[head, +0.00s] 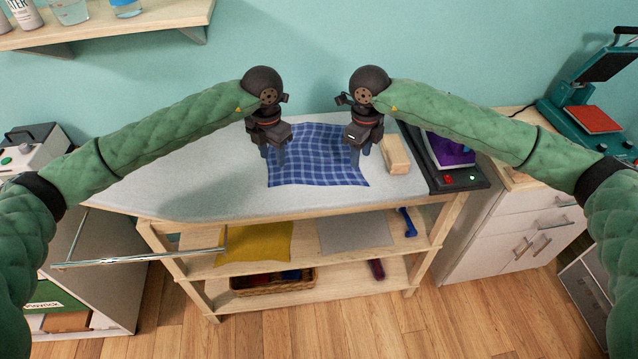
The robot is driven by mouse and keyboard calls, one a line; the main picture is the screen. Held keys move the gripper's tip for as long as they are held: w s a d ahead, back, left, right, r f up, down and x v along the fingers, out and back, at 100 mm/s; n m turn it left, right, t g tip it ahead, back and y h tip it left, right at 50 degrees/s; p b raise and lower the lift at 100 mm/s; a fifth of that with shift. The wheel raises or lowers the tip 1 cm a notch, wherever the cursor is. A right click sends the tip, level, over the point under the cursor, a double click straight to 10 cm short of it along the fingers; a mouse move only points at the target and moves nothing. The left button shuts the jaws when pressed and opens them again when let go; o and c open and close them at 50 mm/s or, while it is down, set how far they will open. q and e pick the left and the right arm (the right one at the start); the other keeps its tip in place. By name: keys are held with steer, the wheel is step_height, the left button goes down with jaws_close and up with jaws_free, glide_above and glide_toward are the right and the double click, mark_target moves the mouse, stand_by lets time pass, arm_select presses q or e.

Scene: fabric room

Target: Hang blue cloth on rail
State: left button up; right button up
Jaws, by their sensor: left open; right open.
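The blue checked cloth (315,160) lies spread on the grey padded top of the table (190,178). My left gripper (274,158) is open, pointing down over the cloth's left side. My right gripper (361,152) is open, pointing down at the cloth's right side. I cannot tell whether the fingertips touch the cloth. The metal rail (140,259) sticks out at the left front, below the table top, and it is bare.
A wooden block (396,155) lies right of the cloth, and a dark device with a purple piece (450,150) stands beyond it. A wall shelf (110,28) hangs at upper left. The table's left part is clear.

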mark_target(276, 180)
arm_select(q)
steer(key=shift+s+f, duration=0.15)
steer(key=shift+f, duration=0.4)
arm_select(e)
steer(key=shift+s+f, duration=0.15)
steer(key=shift+f, duration=0.35)
arm_select(q)
steer(key=f, duration=0.4)
steer(key=shift+w+f, duration=0.25)
steer(key=shift+f, duration=0.1)
arm_select(e)
steer(key=f, duration=0.4)
steer(key=shift+w+f, duration=0.25)
steer(key=shift+f, duration=0.15)
arm_select(q)
steer(key=shift+s+f, duration=0.1)
steer(key=shift+f, duration=0.4)
arm_select(e)
steer(key=shift+s+f, duration=0.1)
steer(key=shift+f, duration=0.4)
arm_select(q)
steer(key=shift+f, duration=0.25)
arm_select(e)
steer(key=shift+f, duration=0.25)
